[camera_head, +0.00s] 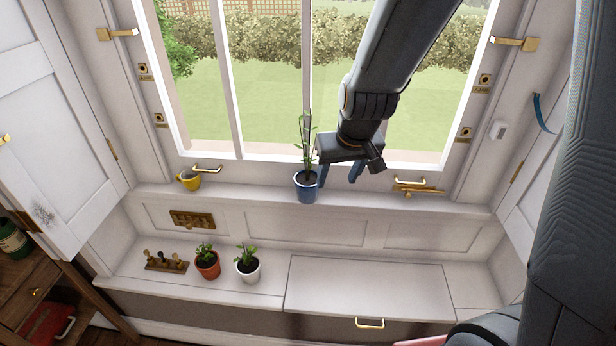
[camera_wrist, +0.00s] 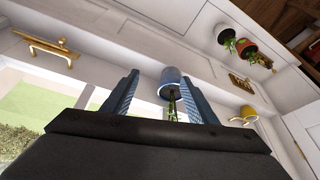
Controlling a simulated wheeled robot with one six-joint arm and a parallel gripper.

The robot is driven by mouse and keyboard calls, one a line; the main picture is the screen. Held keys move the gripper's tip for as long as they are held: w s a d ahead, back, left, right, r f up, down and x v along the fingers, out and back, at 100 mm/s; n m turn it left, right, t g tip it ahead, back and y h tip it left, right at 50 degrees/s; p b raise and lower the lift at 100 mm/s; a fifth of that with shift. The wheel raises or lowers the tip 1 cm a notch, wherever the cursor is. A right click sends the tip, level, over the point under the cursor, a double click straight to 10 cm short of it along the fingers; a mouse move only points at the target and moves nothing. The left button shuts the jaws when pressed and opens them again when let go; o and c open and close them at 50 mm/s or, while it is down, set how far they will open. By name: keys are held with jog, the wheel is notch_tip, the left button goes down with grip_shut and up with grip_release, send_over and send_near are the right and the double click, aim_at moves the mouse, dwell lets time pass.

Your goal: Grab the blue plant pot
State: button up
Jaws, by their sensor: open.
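The blue plant pot (camera_head: 307,190) stands upright on the window sill, with a tall thin green plant held by a stake. My gripper (camera_head: 341,176) is open and empty just right of the pot, fingers pointing down over the sill. In the wrist view, the pot (camera_wrist: 171,78) appears beyond my spread fingers, between their tips and nearer the right one. I see no contact, and the exact gap is hard to tell.
A yellow cup (camera_head: 189,180) is on the sill at left, and a brass object (camera_head: 418,191) at right. Below, a terracotta pot (camera_head: 207,265), a white pot (camera_head: 247,267) and a small rack (camera_head: 166,263) stand on the bench. The window (camera_head: 270,100) is behind; the bench's right side is clear.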

notch_tip(320, 180, up, 2)
jog(key=t+p, duration=0.1)
jog(key=t, duration=0.1)
send_over(308, 165)
jog(key=s+d, duration=0.1)
jog(key=s, duration=0.1)
jog(key=shift+n+y, duration=0.3)
jog(key=shift+n, duration=0.1)
jog(key=x, duration=0.2)
jog(key=shift+w+f, duration=0.15)
jog(key=shift+w, duration=0.1)
jog(key=shift+p+x, duration=0.55)
jog(key=shift+x, duration=2)
jog(key=shift+s+f, duration=0.1)
grip_shut()
